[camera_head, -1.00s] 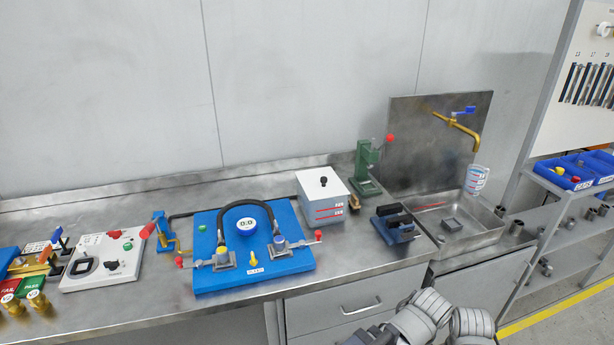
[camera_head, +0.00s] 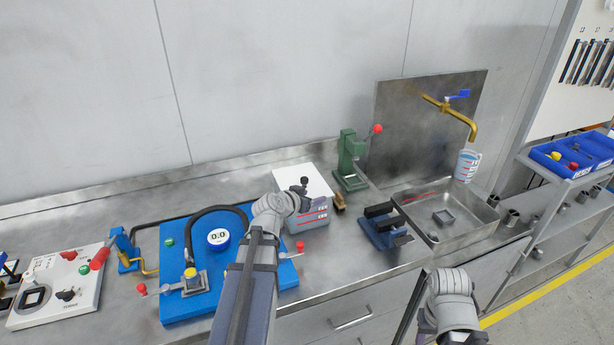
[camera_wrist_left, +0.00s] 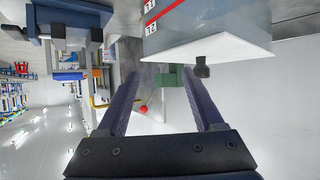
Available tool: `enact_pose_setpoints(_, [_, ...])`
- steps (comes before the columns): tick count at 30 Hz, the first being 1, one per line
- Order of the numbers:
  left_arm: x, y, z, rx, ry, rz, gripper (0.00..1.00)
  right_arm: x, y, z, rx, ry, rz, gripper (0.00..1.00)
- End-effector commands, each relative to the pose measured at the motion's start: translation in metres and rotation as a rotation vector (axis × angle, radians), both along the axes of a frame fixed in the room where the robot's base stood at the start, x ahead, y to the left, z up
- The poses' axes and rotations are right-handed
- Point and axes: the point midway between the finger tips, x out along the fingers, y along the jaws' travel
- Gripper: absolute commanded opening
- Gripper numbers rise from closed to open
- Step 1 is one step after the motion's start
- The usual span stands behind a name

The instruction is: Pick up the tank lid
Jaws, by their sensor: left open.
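The tank (camera_head: 312,214) is a grey box with red marks on the bench, and its white lid (camera_head: 292,175) sits on top with a small black knob. My left gripper (camera_head: 299,189) is at the lid's near left side, and my forearm and wrist hide part of the tank. In the left wrist view the lid (camera_wrist_left: 225,50) is at the upper right with its black knob (camera_wrist_left: 202,67) pointing down in the picture. The open left gripper (camera_wrist_left: 163,74) has nothing between its fingers, and the knob shows close beside the right-hand fingertip. My right gripper's fingers do not show.
A blue test plate (camera_head: 185,310) with a gauge and hose is left of the tank. A green press (camera_head: 350,160) stands behind right, a dark blue fixture (camera_head: 385,229) to the right, then a sink (camera_head: 462,225) with a brass tap (camera_head: 460,115).

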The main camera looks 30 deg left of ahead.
Motion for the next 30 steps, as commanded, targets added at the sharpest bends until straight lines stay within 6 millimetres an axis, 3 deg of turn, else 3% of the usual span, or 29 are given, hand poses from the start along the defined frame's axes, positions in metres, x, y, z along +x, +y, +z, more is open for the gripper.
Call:
enact_pose_setpoints(1, [-0.001, 0.021, 0.007, 0.010, -0.032, 0.038, 0.69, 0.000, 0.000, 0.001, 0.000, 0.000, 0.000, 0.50])
enact_pose_setpoints(3, [-0.003, 0.040, 0.014, 0.022, -0.064, 0.073, 0.69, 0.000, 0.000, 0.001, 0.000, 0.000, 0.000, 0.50])
enact_pose_setpoints(6, [-0.005, 0.054, 0.019, 0.033, -0.089, 0.101, 0.69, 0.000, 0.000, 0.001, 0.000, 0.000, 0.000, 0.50])
enact_pose_setpoints(11, [-0.004, 0.057, 0.019, 0.035, -0.096, 0.108, 0.69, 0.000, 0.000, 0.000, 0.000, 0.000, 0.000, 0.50])
enact_pose_setpoints(30, [0.039, 0.062, -0.005, 0.035, -0.094, 0.105, 0.69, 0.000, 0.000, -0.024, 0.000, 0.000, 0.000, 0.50])
